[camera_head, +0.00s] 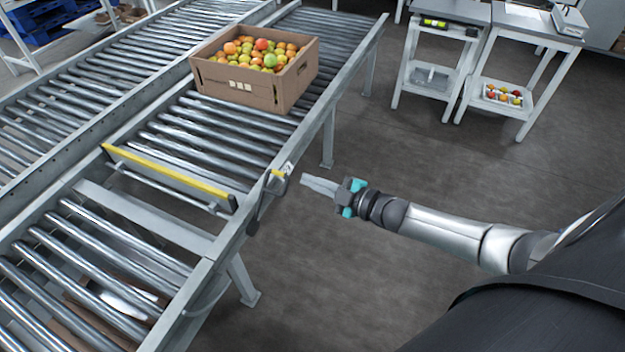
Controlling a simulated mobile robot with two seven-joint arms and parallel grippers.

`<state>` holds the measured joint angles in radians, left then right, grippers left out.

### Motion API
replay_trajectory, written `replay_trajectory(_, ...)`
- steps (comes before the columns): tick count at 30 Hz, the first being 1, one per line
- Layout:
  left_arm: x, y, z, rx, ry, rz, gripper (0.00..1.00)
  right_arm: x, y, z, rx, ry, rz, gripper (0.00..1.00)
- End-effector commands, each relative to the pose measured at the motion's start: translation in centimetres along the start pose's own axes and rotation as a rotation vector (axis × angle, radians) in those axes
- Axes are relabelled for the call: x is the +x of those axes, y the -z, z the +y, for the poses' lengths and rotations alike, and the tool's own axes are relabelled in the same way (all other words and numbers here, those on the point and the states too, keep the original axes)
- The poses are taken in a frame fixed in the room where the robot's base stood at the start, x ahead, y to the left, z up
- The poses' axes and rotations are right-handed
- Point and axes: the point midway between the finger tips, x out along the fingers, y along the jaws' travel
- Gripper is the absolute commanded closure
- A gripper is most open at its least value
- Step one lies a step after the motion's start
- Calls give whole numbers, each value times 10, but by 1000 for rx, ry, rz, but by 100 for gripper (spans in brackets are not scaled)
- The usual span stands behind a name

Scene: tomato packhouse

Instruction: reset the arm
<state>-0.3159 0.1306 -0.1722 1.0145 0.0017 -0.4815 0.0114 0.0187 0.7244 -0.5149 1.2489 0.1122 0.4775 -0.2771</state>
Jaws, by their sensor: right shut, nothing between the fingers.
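My right gripper (318,186) is at the end of my right arm, which reaches in from the right side of the head view. Its fingers are shut and empty. They point left, toward a small bracket or latch (284,172) on the near rail of the roller conveyor (232,232). A small gap shows between the fingertips and this bracket; whether they touch it cannot be told for sure. My left gripper is not in view.
A yellow-edged bar (168,173) crosses the conveyor at a gap in the rollers. A cardboard box (239,85) of tomatoes stands on the rollers behind it. Two small carts (433,60) stand at the back right. The floor (420,165) between is clear.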

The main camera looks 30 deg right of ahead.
Motion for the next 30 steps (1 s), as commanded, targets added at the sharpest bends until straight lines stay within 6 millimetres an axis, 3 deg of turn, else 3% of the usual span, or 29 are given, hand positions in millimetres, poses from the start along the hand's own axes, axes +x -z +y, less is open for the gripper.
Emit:
replay_trajectory(11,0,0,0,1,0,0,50,0,-1,-1,4,1,-6,100)
replay_trajectory(14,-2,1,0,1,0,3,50,-4,-16,-13,42,5,-64,100)
replay_trajectory(16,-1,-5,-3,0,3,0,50,-11,-37,-33,103,14,-156,100)
replay_trajectory(20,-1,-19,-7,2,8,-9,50,-44,-89,-96,275,45,-410,100)
replay_trajectory(24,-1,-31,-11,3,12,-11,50,-101,-126,-181,468,97,-695,100)
replay_trajectory(30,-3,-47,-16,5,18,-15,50,-189,-131,-295,691,184,-1035,100)
